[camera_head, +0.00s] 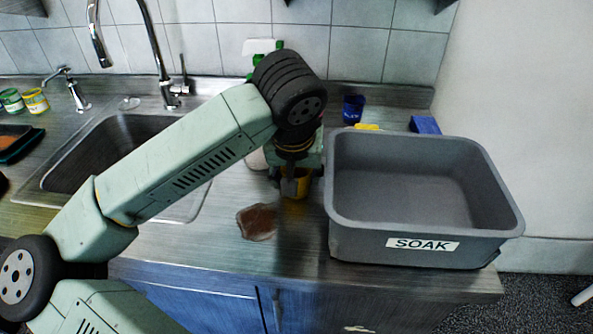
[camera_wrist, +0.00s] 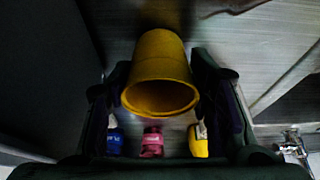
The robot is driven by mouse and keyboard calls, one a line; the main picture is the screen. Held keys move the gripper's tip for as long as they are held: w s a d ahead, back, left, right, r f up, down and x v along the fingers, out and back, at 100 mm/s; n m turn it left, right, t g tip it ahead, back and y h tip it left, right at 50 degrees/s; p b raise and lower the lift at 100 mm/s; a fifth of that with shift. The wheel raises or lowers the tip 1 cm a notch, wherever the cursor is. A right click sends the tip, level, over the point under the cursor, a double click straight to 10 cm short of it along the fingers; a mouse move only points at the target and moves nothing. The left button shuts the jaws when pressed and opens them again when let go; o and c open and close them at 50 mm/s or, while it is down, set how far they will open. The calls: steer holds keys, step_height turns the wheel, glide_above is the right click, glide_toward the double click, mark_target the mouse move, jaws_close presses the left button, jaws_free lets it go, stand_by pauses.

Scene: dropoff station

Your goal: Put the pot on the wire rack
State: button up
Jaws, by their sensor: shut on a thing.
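The yellow pot (camera_head: 297,186) is at the counter between the sink and the grey bin, partly covered by my gripper (camera_head: 295,178). In the wrist view the pot (camera_wrist: 163,75) lies between the two fingers of my gripper (camera_wrist: 165,88), with its open rim toward the camera. My gripper is shut on the pot. I cannot tell whether the pot's base touches the counter. I see no wire rack in either view.
A large grey bin marked SOAK (camera_head: 430,235) stands close right of my gripper. A brown, flat, irregular piece (camera_head: 257,222) lies in front. The sink (camera_head: 110,150) is left, partly behind my arm. A blue cup (camera_head: 353,108) and blue block (camera_head: 425,125) stand behind the bin.

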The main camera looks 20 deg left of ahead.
steer(key=shift+f+b, duration=0.2)
steer(key=shift+b, duration=0.1)
steer(key=o, duration=0.7)
steer(key=shift+c, duration=0.2)
steer(key=shift+r, duration=0.1)
